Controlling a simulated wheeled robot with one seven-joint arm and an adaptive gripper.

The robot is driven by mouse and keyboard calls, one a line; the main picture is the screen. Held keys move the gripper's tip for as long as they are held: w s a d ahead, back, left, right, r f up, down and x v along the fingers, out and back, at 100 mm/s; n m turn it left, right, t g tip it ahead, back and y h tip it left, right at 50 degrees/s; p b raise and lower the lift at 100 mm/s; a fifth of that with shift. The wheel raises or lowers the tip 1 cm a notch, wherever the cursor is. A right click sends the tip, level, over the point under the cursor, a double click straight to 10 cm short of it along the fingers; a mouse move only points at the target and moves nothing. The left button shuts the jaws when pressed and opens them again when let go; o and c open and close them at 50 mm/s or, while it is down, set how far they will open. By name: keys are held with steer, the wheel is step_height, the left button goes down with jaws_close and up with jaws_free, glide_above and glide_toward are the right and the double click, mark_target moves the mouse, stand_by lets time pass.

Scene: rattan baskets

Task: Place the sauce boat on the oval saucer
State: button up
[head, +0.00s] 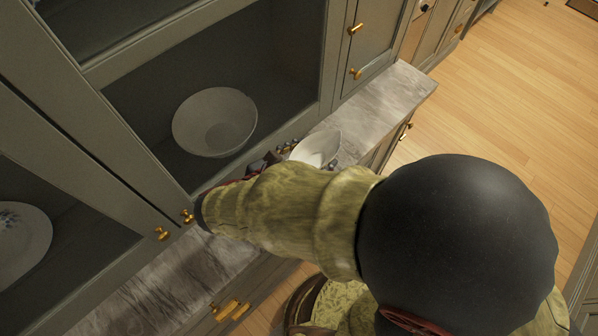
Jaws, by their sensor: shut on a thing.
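A white, shallow, curved vessel (318,148), which looks like the sauce boat, shows just beyond my arm over the grey marble counter. My gripper (274,158) is mostly hidden behind my arm; only small dark and metallic parts of it show at the vessel's left side. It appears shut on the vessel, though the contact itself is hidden. I cannot tell whether the vessel touches the counter. I cannot make out the oval saucer; my arm covers part of the counter.
A large white bowl (214,122) stands inside the open cabinet behind. A white patterned plate (22,245) is in the left cabinet compartment. The marble counter (392,100) is clear at the right end. Cabinet frames and brass knobs stand close to my arm.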

steer(key=a+f, duration=0.2)
steer(key=f+b, duration=0.1)
steer(key=shift+s+a+f, duration=0.3)
steer(key=shift+a, duration=0.1)
steer(key=shift+a+f+b, duration=0.15)
steer(key=shift+f+b, duration=0.65)
steer(key=shift+f, duration=0.8)
steer(key=shift+f, duration=0.1)
steer(key=o, duration=1.4)
steer(key=shift+s+a+r, duration=0.15)
steer(key=shift+s+r, duration=0.05)
steer(key=shift+r, duration=0.05)
steer(key=p+v, duration=0.3)
steer(key=v, duration=0.8)
steer(key=shift+s, duration=0.25)
steer(key=shift+a+r, duration=0.1)
